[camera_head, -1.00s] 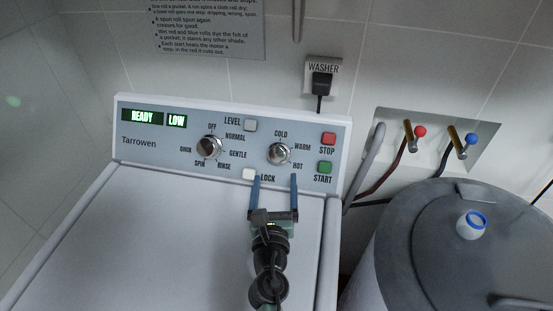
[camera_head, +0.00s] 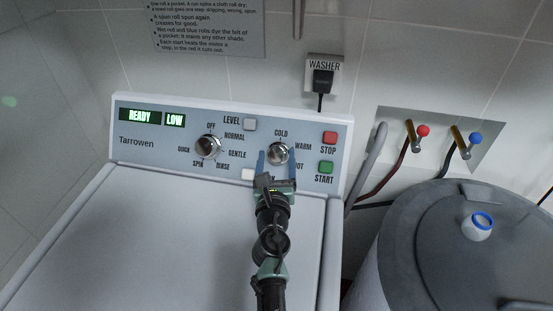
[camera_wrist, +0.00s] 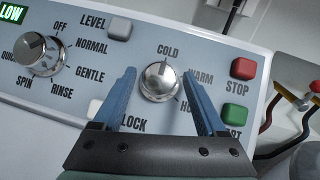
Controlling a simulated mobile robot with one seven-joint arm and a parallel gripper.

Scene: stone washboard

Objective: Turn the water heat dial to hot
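The water heat dial (camera_head: 278,153) is a round silver knob on the washer's blue-grey panel, with COLD above it, WARM to its right and HOT below right. In the wrist view the dial (camera_wrist: 159,82) has its dark pointer mark at the top, towards COLD. My gripper (camera_head: 277,158) has two blue fingers, open, one on each side of the dial. In the wrist view the gripper (camera_wrist: 160,78) shows a gap between each finger and the knob. The right finger partly covers WARM and HOT.
The cycle dial (camera_head: 208,147) is to the left. The red STOP button (camera_head: 329,138) and green START button (camera_head: 325,167) are close on the right. The LEVEL button (camera_head: 250,124) is above left, the LOCK button (camera_wrist: 95,109) beside the left finger. A grey drum (camera_head: 425,262) stands at right.

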